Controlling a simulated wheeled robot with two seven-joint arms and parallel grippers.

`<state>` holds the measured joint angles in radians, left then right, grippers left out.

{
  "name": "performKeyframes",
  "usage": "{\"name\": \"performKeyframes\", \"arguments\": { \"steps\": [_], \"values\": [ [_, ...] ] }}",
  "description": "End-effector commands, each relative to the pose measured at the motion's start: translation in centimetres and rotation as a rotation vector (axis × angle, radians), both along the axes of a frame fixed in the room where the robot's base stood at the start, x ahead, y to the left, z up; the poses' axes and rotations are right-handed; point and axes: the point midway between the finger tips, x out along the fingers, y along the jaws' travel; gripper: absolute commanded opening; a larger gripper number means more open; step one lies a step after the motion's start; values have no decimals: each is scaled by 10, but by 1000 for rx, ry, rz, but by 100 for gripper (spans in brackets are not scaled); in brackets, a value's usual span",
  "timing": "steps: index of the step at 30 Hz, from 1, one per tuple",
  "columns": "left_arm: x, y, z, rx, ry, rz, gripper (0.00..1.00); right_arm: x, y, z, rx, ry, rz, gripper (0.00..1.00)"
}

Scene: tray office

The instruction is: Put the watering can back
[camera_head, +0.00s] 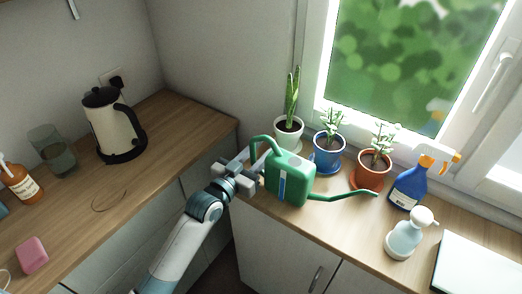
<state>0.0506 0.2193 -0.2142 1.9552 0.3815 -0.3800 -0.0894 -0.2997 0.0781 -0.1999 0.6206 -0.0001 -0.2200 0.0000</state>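The green watering can (292,184) has a blue strip on its side and appears upright on the right-hand counter, near its front edge. Its long spout points right, passing in front of the potted plants. Its looped handle is on the left side. My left gripper (257,169) is at this handle, with its grey fingers on the left of the can's body. The fingers overlap the handle in the picture, and whether they are closed on it is unclear. My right gripper is out of view.
Behind the can stand a white pot (288,139), a blue pot (328,157) and a terracotta pot (369,176). A blue spray bottle (408,190) and a pale pump bottle (403,240) stand right. A kettle (112,128) is on the left counter. Free wood lies before the spout.

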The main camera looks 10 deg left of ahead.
Motion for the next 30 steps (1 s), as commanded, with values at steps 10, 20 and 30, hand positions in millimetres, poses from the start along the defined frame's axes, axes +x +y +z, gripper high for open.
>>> {"name": "performKeyframes", "arguments": {
  "steps": [10,20,30],
  "values": [
    [-5,2,1,0,-1,0,32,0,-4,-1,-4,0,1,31],
    [-48,18,-1,1,2,0,32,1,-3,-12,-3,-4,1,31],
    [-99,36,0,0,1,0,32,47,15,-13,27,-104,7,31]
  ]
}}
